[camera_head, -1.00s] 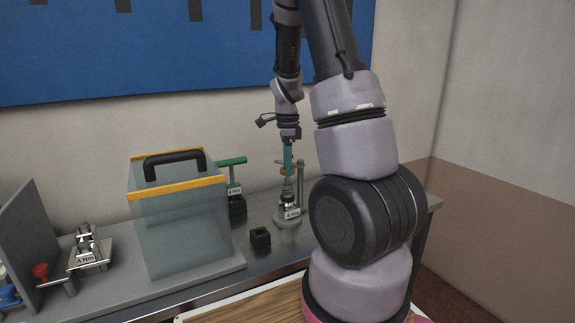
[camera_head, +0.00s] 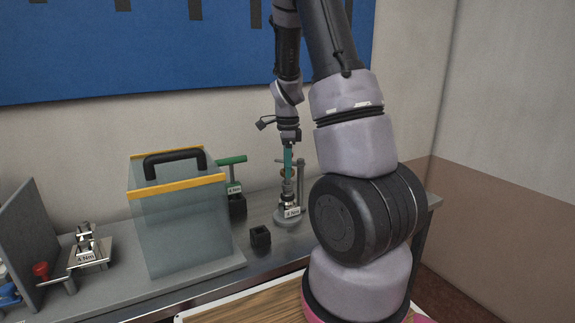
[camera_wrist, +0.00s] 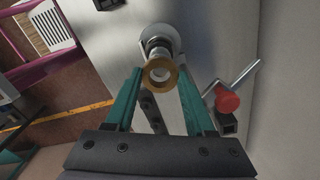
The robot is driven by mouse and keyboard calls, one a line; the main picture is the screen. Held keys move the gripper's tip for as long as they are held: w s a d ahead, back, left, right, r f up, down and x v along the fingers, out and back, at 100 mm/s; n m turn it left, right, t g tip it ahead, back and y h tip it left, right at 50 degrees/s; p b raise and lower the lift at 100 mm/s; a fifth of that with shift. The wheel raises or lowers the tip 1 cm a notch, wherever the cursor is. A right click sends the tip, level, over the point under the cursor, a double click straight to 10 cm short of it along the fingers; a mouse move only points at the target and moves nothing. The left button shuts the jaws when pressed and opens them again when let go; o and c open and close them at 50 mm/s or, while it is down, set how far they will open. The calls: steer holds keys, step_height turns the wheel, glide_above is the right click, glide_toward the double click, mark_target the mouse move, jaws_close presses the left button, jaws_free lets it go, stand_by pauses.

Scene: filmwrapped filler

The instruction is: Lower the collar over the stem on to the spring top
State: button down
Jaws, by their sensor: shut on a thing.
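My gripper (camera_head: 288,163) points down over a slim upright fixture (camera_head: 288,213) that has a round grey base and a "4 Nm" tag. Its teal fingers are shut on a brass ring, the collar (camera_wrist: 160,87), which shows between the fingertips in the wrist view. The shiny stem parts (camera_wrist: 152,46) and pale round base (camera_wrist: 158,34) lie beyond the ring, roughly in line with it. I cannot tell whether the stem is inside the ring's hole. The spring top is too small and covered to make out.
A clear box (camera_head: 180,232) with yellow edges and black handle stands left of the fixture. A green-handled tool (camera_head: 232,161) is behind it. A small black block (camera_head: 260,238) sits in front. A grey post (camera_head: 301,183) stands close beside my fingers. A red knob (camera_wrist: 227,99) shows in the wrist view.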

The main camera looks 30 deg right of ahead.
steer(key=shift+f, duration=1.05)
steer(key=shift+c, duration=0.8)
jaws_free()
steer(key=shift+r, duration=0.1)
step_height(320, 180, up, 11)
steer(key=shift+f, duration=0.2)
steer(key=s+a+r+n+t+y, duration=0.1)
steer(key=s+a+r+n+t, duration=0.2)
steer(key=s+a+r+n, duration=0.3)
steer(key=s+a+r+n+t+y, duration=0.1)
steer(key=s+a+r+n+t, duration=0.3)
steer(key=s+a+r+n, duration=0.3)
steer(key=s+r+n, duration=0.3)
steer(key=s+n, duration=0.2)
steer(key=s, duration=0.1)
steer(key=shift+s+a+r, duration=0.15)
steer(key=shift+s+r, duration=0.1)
steer(key=shift+s, duration=0.05)
